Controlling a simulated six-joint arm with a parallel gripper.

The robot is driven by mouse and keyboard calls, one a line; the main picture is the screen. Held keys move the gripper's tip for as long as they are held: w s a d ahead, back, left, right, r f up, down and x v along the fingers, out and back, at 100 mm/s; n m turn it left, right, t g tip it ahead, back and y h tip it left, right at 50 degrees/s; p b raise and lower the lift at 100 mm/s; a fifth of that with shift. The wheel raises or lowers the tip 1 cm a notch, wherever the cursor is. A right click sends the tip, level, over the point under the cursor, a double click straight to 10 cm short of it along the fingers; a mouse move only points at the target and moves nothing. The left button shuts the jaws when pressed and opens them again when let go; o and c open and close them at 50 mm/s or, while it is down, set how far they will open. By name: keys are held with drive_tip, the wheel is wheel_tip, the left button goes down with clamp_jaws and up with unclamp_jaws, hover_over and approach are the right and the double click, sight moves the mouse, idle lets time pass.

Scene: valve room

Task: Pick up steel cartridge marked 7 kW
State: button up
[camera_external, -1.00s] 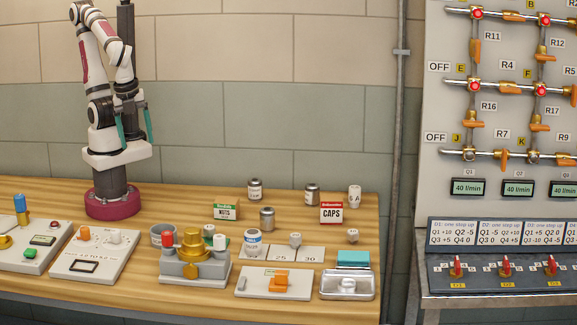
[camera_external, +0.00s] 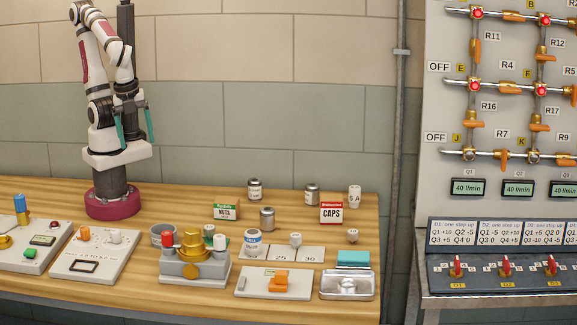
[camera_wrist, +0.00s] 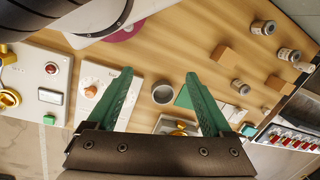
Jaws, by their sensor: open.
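Three grey steel cylinders that look like cartridges stand upright on the wooden table: one at the back (camera_external: 255,189), one to its right (camera_external: 312,195) and one nearer the front (camera_external: 267,218). They also show in the wrist view at its right side: the back one (camera_wrist: 263,27), the right one (camera_wrist: 288,54) and the nearer one (camera_wrist: 240,87). Their markings are too small to read, so I cannot tell which says 7 kW. My gripper (camera_external: 134,122), with teal fingers, is raised above the table, far left of the cylinders. In the wrist view my gripper (camera_wrist: 158,78) is open and empty.
A valve panel (camera_external: 505,110) stands right.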

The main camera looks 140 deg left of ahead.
sight(307, 186)
drive_tip(key=w+a+m+g+y, duration=0.25)
drive_tip(key=a+y, duration=0.25)
drive_tip(key=a, duration=0.5)
drive_tip(key=w+a+m+g+y, duration=0.15)
drive_tip(key=w+a+y, duration=0.25)
drive_tip(key=a, duration=0.7)
drive_tip(key=w+a+f+m+t+y, duration=0.1)
drive_tip(key=w+a+f+m+t, duration=0.35)
drive_tip(key=f, duration=0.25)
drive_tip(key=w+a+f+m+t+y, duration=0.1)
drive_tip(key=w+a+f+m+t, duration=0.25)
drive_tip(key=w+f+m, duration=0.3)
drive_tip(key=shift+g, duration=0.5)
drive_tip(key=x, duration=1.5)
drive_tip(key=shift+s+a, duration=0.2)
drive_tip(key=shift+a, duration=0.3)
clamp_jaws()
drive_tip(key=shift+y, duration=0.3)
